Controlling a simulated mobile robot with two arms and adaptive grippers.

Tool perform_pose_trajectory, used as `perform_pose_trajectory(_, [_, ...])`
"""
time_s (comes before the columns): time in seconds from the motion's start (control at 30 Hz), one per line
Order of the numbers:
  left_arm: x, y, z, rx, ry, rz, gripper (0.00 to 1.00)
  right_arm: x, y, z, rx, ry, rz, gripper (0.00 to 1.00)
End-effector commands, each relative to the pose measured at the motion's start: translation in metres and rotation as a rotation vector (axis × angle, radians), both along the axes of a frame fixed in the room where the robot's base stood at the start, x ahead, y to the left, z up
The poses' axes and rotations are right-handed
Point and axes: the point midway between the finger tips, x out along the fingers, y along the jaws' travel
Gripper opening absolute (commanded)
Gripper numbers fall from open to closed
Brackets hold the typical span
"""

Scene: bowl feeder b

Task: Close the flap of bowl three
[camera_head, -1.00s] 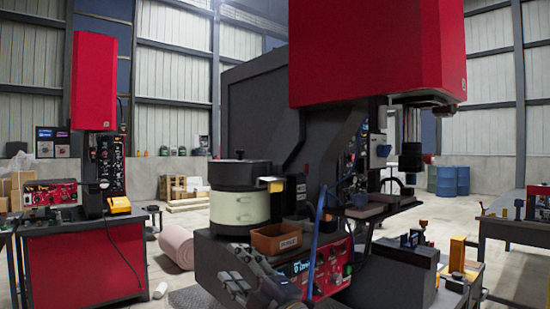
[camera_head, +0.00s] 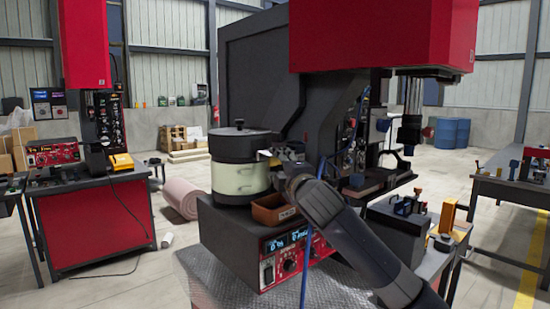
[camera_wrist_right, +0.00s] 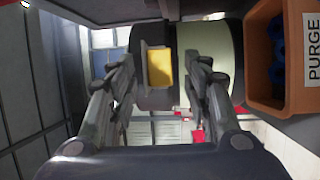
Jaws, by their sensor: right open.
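The bowl feeder (camera_head: 240,178) has a black lid with a knob and a cream band. It stands on the grey machine base in the middle of the head view. In the right wrist view, a yellow flap-like plate (camera_wrist_right: 160,68) in a pale frame sticks out from the black part of the bowl (camera_wrist_right: 205,60). My right gripper (camera_head: 276,154) is at the right side of the bowl's upper part. In the wrist view its fingers (camera_wrist_right: 160,85) are apart, one on each side of the yellow plate; contact cannot be told. In the head view my gripper largely hides the plate. My left gripper is out of view.
An orange-brown PURGE bin (camera_head: 272,210) sits just below my right gripper. A blue cable (camera_head: 310,250) hangs in front of the control panel (camera_head: 285,257). The red and black press (camera_head: 385,40) rises close behind my right arm. Floor is clear at the left front.

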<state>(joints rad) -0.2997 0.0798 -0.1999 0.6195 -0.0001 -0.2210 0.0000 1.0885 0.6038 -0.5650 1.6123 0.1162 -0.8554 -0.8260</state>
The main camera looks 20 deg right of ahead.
Motion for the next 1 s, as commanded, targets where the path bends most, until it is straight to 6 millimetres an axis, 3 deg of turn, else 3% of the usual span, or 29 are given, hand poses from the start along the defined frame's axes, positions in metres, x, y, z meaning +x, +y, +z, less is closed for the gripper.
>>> perform_pose_trajectory(0.3, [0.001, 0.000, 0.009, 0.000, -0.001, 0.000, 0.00, 0.035, -0.001, 0.004, 0.001, 0.000, 0.000, 0.45])
perform_pose_trajectory(0.77, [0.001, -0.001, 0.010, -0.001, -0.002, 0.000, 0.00, 0.042, -0.002, 0.003, 0.000, 0.000, 0.000, 0.45])
perform_pose_trajectory(0.93, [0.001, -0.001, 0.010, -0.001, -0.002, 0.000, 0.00, 0.042, -0.002, 0.003, 0.000, 0.000, 0.000, 0.06])
perform_pose_trajectory(1.0, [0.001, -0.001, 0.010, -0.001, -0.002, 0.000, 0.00, 0.042, -0.002, 0.002, 0.000, 0.001, 0.000, 0.04])
